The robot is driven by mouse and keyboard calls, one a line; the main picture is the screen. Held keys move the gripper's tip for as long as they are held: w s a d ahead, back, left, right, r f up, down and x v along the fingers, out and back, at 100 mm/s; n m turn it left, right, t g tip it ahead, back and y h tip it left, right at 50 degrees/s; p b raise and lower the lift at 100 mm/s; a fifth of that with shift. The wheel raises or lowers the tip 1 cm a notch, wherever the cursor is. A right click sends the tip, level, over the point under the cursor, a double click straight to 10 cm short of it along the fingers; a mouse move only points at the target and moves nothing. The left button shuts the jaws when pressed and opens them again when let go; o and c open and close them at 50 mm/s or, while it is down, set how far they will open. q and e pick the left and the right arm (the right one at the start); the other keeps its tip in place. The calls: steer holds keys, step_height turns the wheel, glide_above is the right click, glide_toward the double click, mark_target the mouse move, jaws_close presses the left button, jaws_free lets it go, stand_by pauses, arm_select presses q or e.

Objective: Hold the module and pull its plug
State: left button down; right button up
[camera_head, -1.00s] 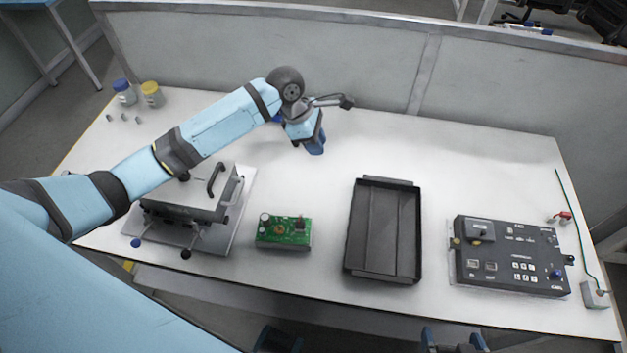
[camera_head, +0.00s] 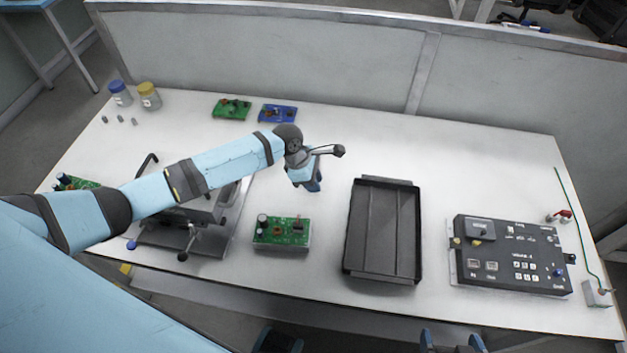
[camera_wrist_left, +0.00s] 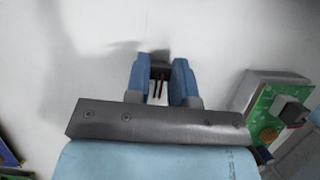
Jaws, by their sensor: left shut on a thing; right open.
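The green circuit module (camera_head: 282,232) sits flat on a grey base in the middle front of the table. Its edge also shows at the right of the left wrist view (camera_wrist_left: 268,118). My left gripper (camera_head: 314,187) is above the table, behind and right of the module and apart from it. In the left wrist view its blue fingers (camera_wrist_left: 160,62) are shut on a small white plug (camera_wrist_left: 158,90) with red and black wires. The plug is hidden in the head view. My right gripper (camera_head: 453,341) is open and empty at the bottom edge, its blue fingertips apart.
A black tray (camera_head: 384,270) stands right of the module, and a dark control panel (camera_head: 512,255) further right. A fixture (camera_head: 205,212) lies left, partly under my left arm. Green (camera_head: 231,109) and blue (camera_head: 277,113) boards and two jars (camera_head: 148,96) are at the back. The back right table is clear.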

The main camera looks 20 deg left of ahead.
arm_select(q)
steer(key=c, duration=1)
jaws_free()
